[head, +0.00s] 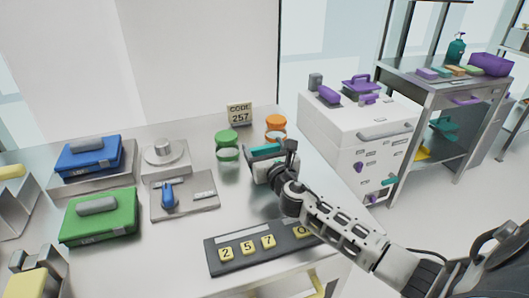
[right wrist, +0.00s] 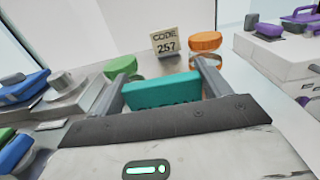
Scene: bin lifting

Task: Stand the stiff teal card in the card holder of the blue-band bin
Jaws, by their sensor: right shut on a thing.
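The teal card (right wrist: 163,92) lies between the two fingers of my right gripper (right wrist: 165,85) in the right wrist view, and the fingers are shut on it. Dark marks on its lower face are partly hidden by the gripper's edge. In the head view the card (head: 266,149) shows as a thin teal strip at my right gripper (head: 262,153), over the right part of the metal table. I cannot make out a blue-band bin or its card holder in either view. My left gripper is not in view.
A blue case (head: 88,160) and a green case (head: 98,220) stand on the left. A numbered key panel (head: 245,252) lies in front. A white cabinet (head: 345,125) stands right.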

